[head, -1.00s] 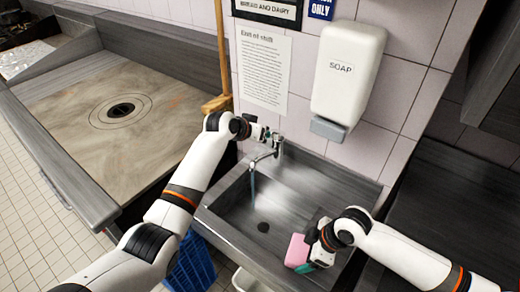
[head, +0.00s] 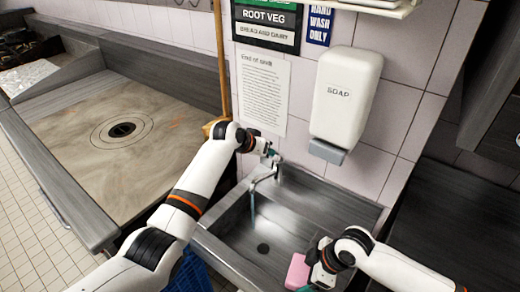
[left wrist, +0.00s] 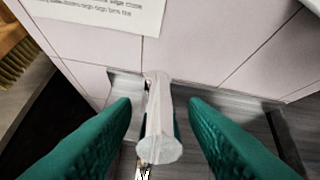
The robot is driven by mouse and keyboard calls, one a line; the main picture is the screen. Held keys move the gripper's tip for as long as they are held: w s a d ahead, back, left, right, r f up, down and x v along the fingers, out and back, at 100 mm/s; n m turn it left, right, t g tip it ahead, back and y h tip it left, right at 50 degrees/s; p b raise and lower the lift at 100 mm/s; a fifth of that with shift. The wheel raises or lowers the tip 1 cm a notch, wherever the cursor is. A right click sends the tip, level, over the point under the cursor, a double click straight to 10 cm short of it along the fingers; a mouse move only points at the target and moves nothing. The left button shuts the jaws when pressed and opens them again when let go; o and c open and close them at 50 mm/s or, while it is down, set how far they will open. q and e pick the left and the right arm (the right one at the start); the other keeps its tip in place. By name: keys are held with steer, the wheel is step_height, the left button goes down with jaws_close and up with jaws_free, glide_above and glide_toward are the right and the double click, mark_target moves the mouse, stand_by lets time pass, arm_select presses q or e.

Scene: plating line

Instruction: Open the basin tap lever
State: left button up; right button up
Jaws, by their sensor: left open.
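A soap dispenser (head: 345,98) and a paper notice (head: 262,92) are on the tiled wall behind the tap. A broom handle (head: 222,60) stands left of them. A flat worktop (head: 75,125) lies left and a dark counter (head: 450,225) right.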

arm_select(q)
steer(key=b+v, duration=0.2)
steer(key=v, duration=1)
arm_select(e)
step_height(320, 180, down, 3)
steer(key=shift+r, duration=0.2)
arm_select(q)
steer(key=shift+f, duration=0.1)
